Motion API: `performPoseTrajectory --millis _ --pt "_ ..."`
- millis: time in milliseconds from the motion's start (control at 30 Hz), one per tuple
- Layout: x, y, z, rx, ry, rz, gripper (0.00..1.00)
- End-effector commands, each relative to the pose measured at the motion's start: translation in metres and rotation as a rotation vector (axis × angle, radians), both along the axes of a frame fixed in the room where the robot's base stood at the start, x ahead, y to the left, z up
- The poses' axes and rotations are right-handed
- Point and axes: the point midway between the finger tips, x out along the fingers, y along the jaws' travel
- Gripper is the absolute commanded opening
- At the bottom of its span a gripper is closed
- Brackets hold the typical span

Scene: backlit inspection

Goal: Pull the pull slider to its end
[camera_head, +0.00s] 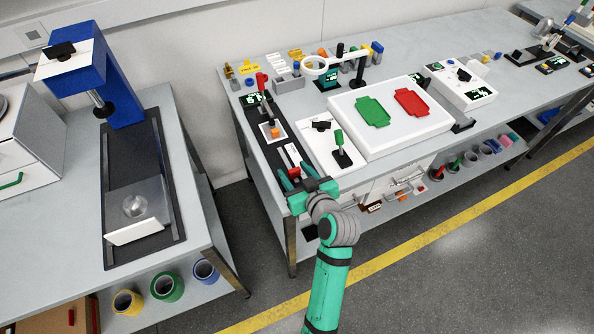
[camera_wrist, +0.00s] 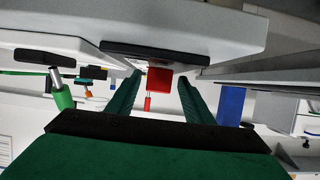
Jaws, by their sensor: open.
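The pull slider's red handle (camera_head: 294,173) is at the near end of a long black track (camera_head: 258,137) along the left edge of the right-hand table. In the wrist view the red handle (camera_wrist: 159,79) shows as a red block in front of a dark plate (camera_wrist: 165,54). My gripper (camera_head: 296,176) is open at the table's front edge, its green fingers on either side of the handle. In the wrist view my gripper (camera_wrist: 158,88) has a gap visible between each finger and the block. Contact cannot be told in the head view.
A white box with a green lever (camera_head: 339,140) stands just right of the track. A blue press (camera_head: 120,92) stands on the left table. Open floor (camera_head: 400,270) lies in front.

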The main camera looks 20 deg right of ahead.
Motion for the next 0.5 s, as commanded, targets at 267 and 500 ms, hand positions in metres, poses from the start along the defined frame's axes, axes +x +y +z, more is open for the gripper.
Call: performPoseTrajectory --millis 267,500 --pt "-0.030 -0.003 0.012 -0.001 0.000 -0.005 0.47" --pt "-0.070 -0.002 0.029 0.000 0.000 0.000 0.47"
